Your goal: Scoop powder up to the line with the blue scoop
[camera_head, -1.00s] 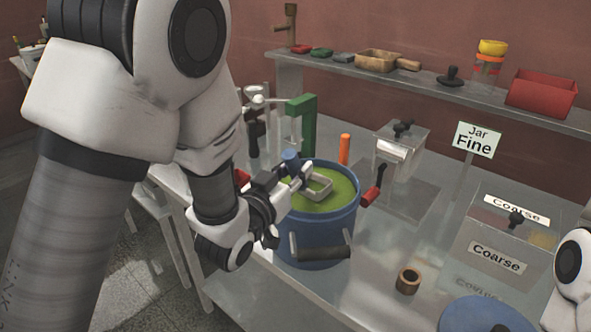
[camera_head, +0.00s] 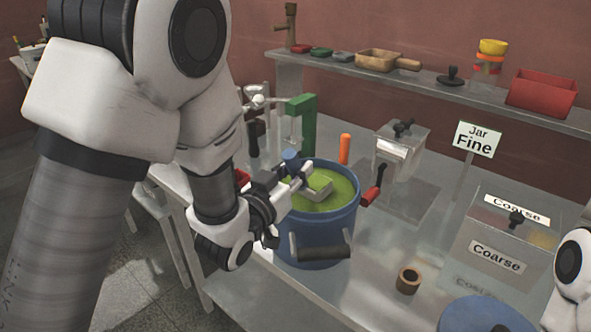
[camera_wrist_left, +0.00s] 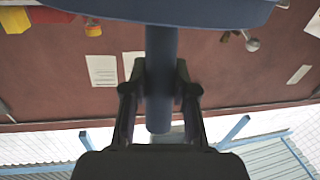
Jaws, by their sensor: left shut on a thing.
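A blue pot (camera_head: 318,225) of green powder (camera_head: 343,185) stands on the metal table. My left gripper (camera_head: 284,178) is at the pot's left rim, shut on the blue scoop. The blue end of the scoop's handle (camera_head: 291,157) shows above the fingers. In the left wrist view the blue handle (camera_wrist_left: 161,85) runs between both fingers, and the wide blue scoop body (camera_wrist_left: 165,10) crosses the top. A grey-rimmed squarish part (camera_head: 322,192) sits in front of the gripper at the powder, with green inside it. The fill line is not visible. My right gripper is out of view.
A green stand (camera_head: 301,125) and an orange cylinder (camera_head: 344,148) rise behind the pot. A red-tipped handle (camera_head: 373,190) is at its right. A brown ring (camera_head: 408,280), a "Jar Fine" sign (camera_head: 476,140) and a "Coarse" box (camera_head: 497,257) stand to the right.

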